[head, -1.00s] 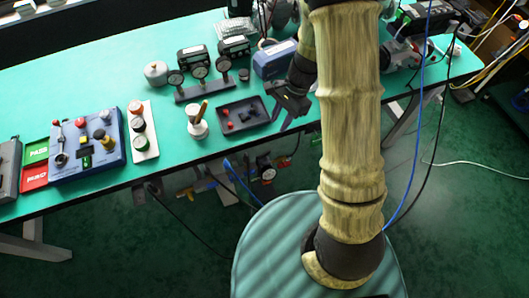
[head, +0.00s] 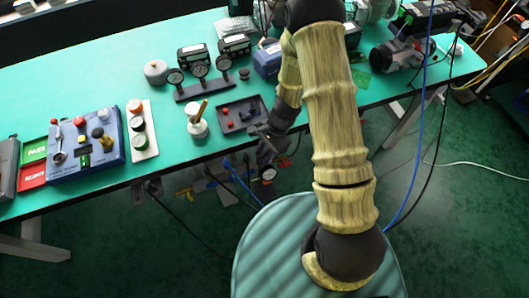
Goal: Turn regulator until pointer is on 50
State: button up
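A small round gauge (head: 268,174) with a pale face sits below the table's front edge, among fittings and hoses. It seems to belong to the regulator, whose body and knob I cannot make out behind my gripper. The pointer and the scale are too small to read. My gripper (head: 266,152) is dark and hangs at the table's front edge, just above the gauge in the picture. I cannot tell whether it touches anything, and its fingers are too blurred to judge.
The green table (head: 95,65) has a dark tray (head: 228,127) close to my gripper. Three gauges on a stand (head: 205,89), a blue panel (head: 58,169) and a white pot (head: 197,128) stand further left. A blue hose (head: 240,184) runs below the edge.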

grip_shut()
jog(key=shift+m, duration=0.3)
dwell(0.3)
